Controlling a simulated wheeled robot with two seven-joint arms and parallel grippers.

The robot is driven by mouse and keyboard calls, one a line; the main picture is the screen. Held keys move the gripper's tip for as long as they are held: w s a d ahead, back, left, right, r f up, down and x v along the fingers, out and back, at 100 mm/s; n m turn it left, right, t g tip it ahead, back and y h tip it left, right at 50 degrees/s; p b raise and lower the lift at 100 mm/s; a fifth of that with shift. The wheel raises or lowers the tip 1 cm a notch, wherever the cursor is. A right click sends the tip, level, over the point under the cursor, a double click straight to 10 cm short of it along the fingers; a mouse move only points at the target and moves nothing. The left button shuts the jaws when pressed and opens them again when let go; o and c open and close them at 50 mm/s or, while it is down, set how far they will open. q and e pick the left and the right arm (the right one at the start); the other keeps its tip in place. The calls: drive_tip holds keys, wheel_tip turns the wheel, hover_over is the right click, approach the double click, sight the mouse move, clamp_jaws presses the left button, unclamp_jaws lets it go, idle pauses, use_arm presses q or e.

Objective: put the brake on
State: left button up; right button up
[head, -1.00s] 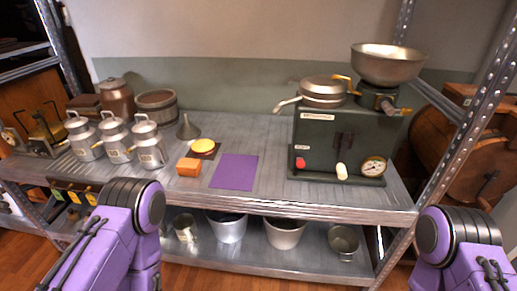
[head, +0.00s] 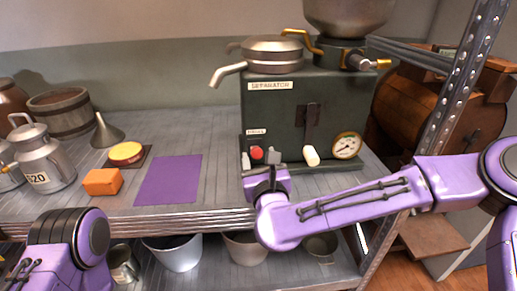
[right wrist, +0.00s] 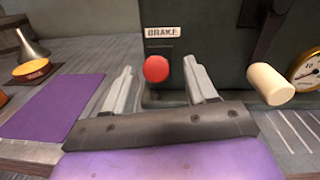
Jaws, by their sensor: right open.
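The dark green separator (head: 285,110) stands on the metal shelf. Low on its front is a red knob (head: 257,153) under a small BRAKE label (right wrist: 162,32); the red knob shows large in the right wrist view (right wrist: 156,69). My right gripper (head: 261,159) is open in front of the knob. In the right wrist view its two grey fingers point at the machine, one on each side of and a little below the knob, without gripping it. My left arm is at the lower left of the head view; its gripper is not visible.
A cream-handled lever (head: 311,155) and a round gauge (head: 346,146) are right of the knob. A purple mat (head: 168,180), orange block (head: 102,182) and yellow-topped disc (head: 126,152) lie to the left. A metal shelf post (head: 462,90) rises at right.

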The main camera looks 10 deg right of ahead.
sight(255, 155)
drive_tip(key=w, duration=0.5)
drive_tip(key=shift+w+a+f, duration=0.15)
drive_tip(key=shift+a, duration=0.2)
clamp_jaws()
drive_tip(key=f+t+b, duration=0.1)
drive_tip(key=b, duration=0.5)
drive_tip(key=shift+f, duration=0.4)
drive_tip(key=t+b, duration=0.2)
drive_tip(key=b, duration=0.3)
drive_tip(key=t+b, duration=0.2)
drive_tip(key=b, duration=0.4)
drive_tip(key=shift+s+f+y, duration=0.15)
drive_tip(key=shift+s+y, duration=0.15)
drive_tip(key=shift+s, duration=0.1)
drive_tip(key=shift+r+t+b, duration=0.25)
drive_tip(key=shift+t+b, duration=0.05)
drive_tip(key=shift+b, duration=0.05)
drive_tip(key=shift+n, duration=0.3)
